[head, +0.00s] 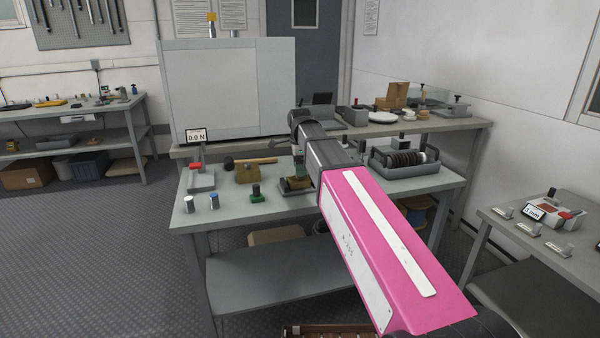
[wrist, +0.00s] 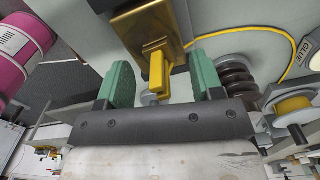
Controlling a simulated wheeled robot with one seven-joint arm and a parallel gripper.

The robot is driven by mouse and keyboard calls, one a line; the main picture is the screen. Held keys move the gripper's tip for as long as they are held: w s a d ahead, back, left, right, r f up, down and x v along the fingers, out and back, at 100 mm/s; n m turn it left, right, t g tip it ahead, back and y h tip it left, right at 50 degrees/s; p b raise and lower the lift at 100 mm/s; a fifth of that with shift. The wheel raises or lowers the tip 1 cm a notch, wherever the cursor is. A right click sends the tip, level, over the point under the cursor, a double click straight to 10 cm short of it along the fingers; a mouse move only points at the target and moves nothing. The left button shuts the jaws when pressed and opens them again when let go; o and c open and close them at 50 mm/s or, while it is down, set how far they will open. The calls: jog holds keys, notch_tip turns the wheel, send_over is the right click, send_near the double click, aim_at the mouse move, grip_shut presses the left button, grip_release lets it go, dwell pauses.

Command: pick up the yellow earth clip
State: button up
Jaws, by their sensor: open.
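The yellow earth clip (wrist: 157,72) shows in the wrist view as a small yellow block against a brass-coloured block (wrist: 150,28). My gripper (wrist: 160,62) is open, with one green finger on each side of the clip. I see gaps between the clip and both fingers. A small grey rounded part shows just below the clip. In the head view my pink and black arm reaches over the middle bench, and my gripper (head: 299,164) is partly hidden by it. The clip cannot be made out there.
In the wrist view a brown ribbed part (wrist: 237,76) stands close beside the right finger, and a yellow cable (wrist: 288,62) curves past it. A grey tray (head: 425,175) is right.

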jog(key=shift+f, duration=0.9)
jog(key=c, duration=1)
jog(key=shift+r, duration=0.1)
jog(key=shift+c, duration=0.2)
